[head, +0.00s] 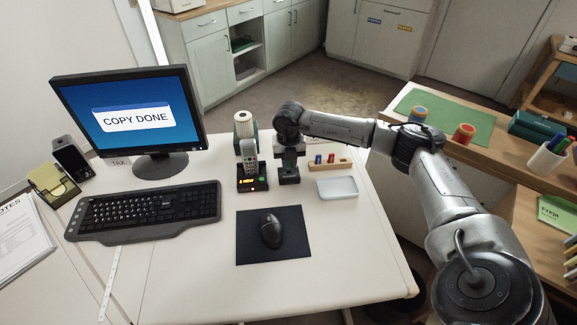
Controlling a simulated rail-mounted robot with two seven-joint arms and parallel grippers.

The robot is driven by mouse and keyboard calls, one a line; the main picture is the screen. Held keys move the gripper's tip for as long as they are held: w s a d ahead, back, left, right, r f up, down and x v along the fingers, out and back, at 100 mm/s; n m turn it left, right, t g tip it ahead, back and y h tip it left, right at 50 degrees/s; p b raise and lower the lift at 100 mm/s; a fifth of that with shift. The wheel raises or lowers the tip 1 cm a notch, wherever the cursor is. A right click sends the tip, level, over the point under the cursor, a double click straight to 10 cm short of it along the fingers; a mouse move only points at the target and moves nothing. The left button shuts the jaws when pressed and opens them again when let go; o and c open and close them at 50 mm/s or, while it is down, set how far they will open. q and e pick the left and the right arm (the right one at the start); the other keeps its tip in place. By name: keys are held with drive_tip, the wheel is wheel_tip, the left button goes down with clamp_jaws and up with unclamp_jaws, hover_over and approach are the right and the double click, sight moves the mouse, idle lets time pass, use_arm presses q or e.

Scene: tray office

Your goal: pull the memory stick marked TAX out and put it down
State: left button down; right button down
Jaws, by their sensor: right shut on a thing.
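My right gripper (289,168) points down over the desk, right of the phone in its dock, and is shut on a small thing. That thing is mostly hidden by the fingers; it is likely the memory stick, but no marking on it can be read. The dark fingertips and a dark block (289,179) run together there, so I cannot tell whether the stick is in a socket. My left gripper is not in view.
The phone dock (252,184) stands close left of my gripper. A wooden block (330,164) with small red and blue pieces and a pale tray (337,188) are at right. A mouse mat (252,248) lies in front. The monitor (130,112) reads COPY DONE. The front-right desk is clear.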

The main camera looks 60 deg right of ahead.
drive_tip(key=shift+r+p, duration=1.4)
drive_tip(key=shift+r, duration=0.3)
